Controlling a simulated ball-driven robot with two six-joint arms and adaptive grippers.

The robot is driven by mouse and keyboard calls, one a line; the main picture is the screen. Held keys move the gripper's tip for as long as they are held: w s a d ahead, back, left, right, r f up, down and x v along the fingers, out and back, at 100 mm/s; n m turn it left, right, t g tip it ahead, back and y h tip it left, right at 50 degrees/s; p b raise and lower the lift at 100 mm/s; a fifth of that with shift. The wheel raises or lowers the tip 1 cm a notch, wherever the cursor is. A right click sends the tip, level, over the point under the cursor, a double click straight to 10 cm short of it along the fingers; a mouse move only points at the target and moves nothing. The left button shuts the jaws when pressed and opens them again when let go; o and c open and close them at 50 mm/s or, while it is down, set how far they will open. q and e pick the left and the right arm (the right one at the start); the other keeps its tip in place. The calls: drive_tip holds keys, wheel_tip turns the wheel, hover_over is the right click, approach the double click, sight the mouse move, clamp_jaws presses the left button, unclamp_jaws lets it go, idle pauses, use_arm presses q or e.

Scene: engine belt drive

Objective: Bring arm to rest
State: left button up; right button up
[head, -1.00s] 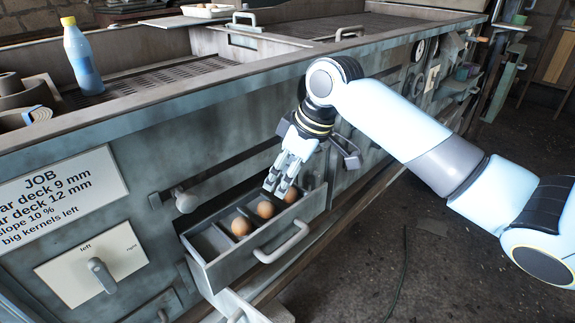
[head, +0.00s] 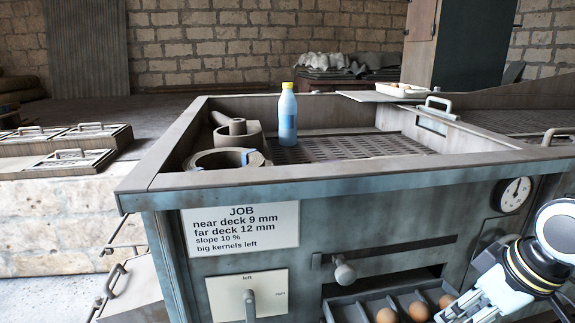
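My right arm comes in at the lower right edge. Its gripper (head: 455,312) is over the right part of an open drawer (head: 340,312), close to the brown eggs (head: 388,315) in it. The fingertips are near the picture's lower edge, and I cannot tell whether they are open or shut, or whether they touch an egg. My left gripper is not in view.
The machine's deck holds a blue bottle with a yellow cap (head: 288,115) and rolled belts (head: 225,160). A job sign (head: 240,228), a left/right lever (head: 250,300), a knob (head: 344,272) and a gauge (head: 515,195) are on the front.

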drive_tip(key=s+a+m+h, duration=0.2)
drive_tip(key=s+a+m, duration=0.15)
drive_tip(key=s, duration=1.35)
drive_tip(key=s+d+f+g+b, duration=0.1)
drive_tip(key=s+d+f+b, duration=0.1)
drive_tip(key=f, duration=1.4)
drive_tip(key=s+d+f+g+b, duration=0.1)
drive_tip(key=s+f+b, duration=0.1)
drive_tip(key=f, duration=1.4)
drive_tip(key=s+f+b, duration=0.2)
drive_tip(key=s+f, duration=1.4)
drive_tip(key=s, duration=0.1)
drive_tip(key=shift+d+m+g, duration=0.4)
drive_tip(key=shift+d+m, duration=0.05)
